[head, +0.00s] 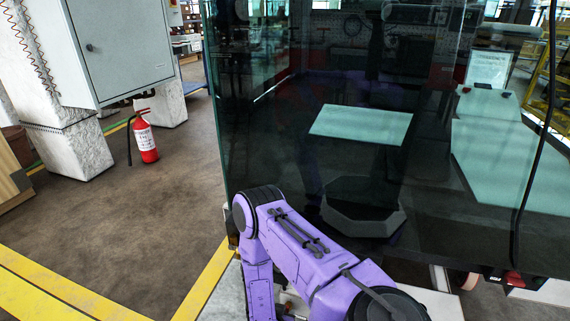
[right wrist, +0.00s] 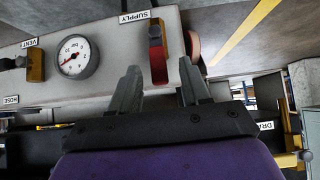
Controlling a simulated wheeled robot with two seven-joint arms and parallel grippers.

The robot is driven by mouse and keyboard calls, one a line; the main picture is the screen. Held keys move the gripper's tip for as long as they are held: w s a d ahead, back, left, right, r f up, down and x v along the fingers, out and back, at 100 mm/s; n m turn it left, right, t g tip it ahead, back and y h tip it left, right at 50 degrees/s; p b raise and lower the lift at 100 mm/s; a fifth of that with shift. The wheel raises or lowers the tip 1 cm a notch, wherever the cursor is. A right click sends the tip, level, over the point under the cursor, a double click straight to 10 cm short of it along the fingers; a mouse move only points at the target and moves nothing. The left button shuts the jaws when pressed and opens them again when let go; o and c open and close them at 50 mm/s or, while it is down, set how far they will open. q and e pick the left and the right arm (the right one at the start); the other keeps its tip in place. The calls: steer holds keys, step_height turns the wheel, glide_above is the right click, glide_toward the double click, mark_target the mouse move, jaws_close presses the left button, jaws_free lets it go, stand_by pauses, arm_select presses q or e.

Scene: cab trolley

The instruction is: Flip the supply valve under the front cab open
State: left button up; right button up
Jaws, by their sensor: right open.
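The supply valve (right wrist: 157,55) shows in the right wrist view as a red lever with a yellow part at its top, under a SUPPLY label (right wrist: 135,16) on a pale panel. My right gripper (right wrist: 159,66) is open, with one grey finger on each side of the lever in the picture. The lever's lower end shows between the fingers, which look apart from it; the depth is hard to tell. The head view shows the glazed cab (head: 330,90) with a purple arm of mine in front of it. The valve and both grippers are hidden or outside that view.
Left of the lever are a pressure gauge (right wrist: 75,57) and a yellow VENT valve (right wrist: 36,65). A brownish round part (right wrist: 192,45) is close right of the lever. A partly readable label (right wrist: 266,126) is farther right. A fire extinguisher (head: 145,138) stands on open floor.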

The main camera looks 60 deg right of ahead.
steer(key=p+v, duration=0.1)
steer(key=v, duration=0.6)
steer(key=shift+w, duration=0.1)
steer(key=s+a+r+n+t+y, duration=0.1)
steer(key=s+a+n+y, duration=0.45)
steer(key=s+n, duration=0.35)
step_height(320, 180, up, 16)
steer(key=p, duration=1.6)
steer(key=shift+a+m, duration=0.4)
steer(key=shift+r, duration=0.1)
steer(key=shift+c, duration=0.4)
